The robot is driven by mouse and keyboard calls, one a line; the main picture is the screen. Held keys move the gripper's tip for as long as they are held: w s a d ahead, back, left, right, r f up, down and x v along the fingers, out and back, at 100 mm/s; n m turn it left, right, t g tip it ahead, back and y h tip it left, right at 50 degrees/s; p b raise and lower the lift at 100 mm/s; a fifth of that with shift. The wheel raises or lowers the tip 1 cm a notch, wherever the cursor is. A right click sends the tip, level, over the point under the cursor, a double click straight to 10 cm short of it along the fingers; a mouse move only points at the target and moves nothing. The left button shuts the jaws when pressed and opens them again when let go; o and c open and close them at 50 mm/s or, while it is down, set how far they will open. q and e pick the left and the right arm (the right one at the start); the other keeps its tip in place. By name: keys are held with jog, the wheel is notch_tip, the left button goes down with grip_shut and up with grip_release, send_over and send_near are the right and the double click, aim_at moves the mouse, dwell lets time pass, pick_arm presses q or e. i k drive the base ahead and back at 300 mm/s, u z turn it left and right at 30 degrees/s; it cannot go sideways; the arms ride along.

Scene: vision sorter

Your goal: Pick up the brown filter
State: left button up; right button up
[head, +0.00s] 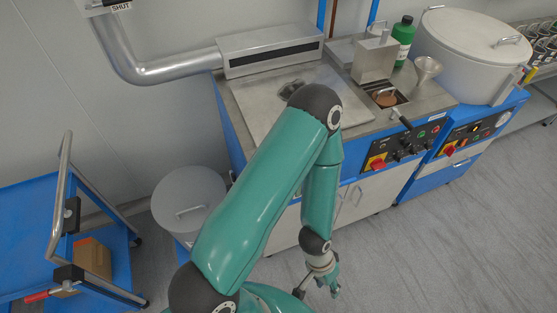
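A small round brown piece, which looks like the brown filter (385,99), sits in a dark recess in the steel top of the blue machine. A metal handle arches near it. My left arm reaches across the middle of the head view and bends downward. My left gripper (318,289) hangs low in front of the machine, near the bottom of the picture and well away from the filter. Its fingers look spread apart, with nothing seen between them. My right gripper is not in view.
A green bottle (403,38), a metal funnel (427,68) and a large lidded pot (470,50) stand around the recess. A black-handled lever (404,121) juts over the machine's front edge. A lidded bin (186,200) and a blue cart (30,225) are left. Floor at right is clear.

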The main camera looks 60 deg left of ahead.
aim_at(384, 99)
jog(key=u, duration=0.05)
jog(key=k, duration=1.4)
jog(key=u, duration=1)
jog(key=i, duration=1.05)
